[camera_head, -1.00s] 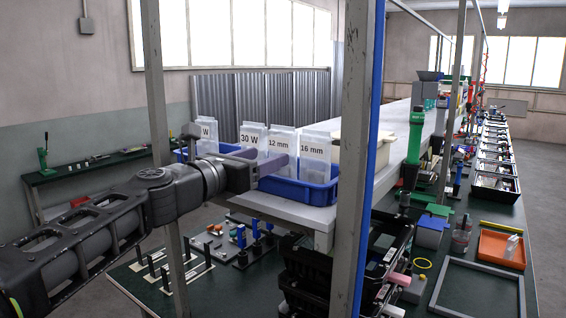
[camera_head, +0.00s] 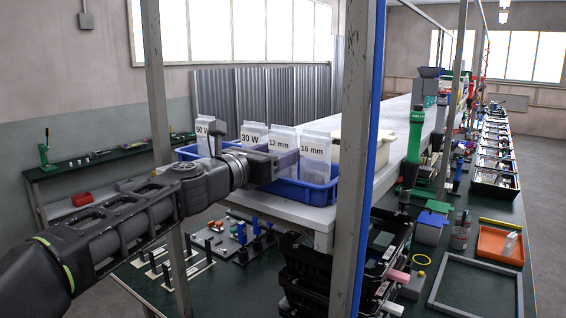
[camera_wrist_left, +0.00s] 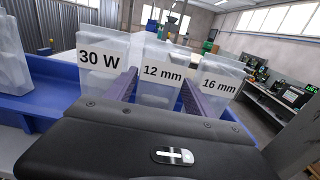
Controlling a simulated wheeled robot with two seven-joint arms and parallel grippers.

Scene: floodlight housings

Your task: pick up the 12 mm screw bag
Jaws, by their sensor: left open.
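The 12 mm screw bag (camera_head: 284,135) is a clear upright bag with a white label, standing in a blue bin (camera_head: 318,195) between the 30 W and 16 mm bags. It also shows in the left wrist view (camera_wrist_left: 161,57). My left gripper (camera_head: 287,160) is open in front of the bags. In the left wrist view its two purple-grey fingers (camera_wrist_left: 158,84) point at the 12 mm bag, one on each side of its lower part. I cannot tell how far the tips reach past it. In the head view the gripper hides the bag's lower part. My right gripper is not in view.
The 30 W bag (camera_wrist_left: 97,47) stands close on the left and the 16 mm bag (camera_wrist_left: 215,90) close on the right. A 50 W bag (camera_head: 205,130) stands farther left. A grey upright post (camera_head: 350,150) rises right of the bin.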

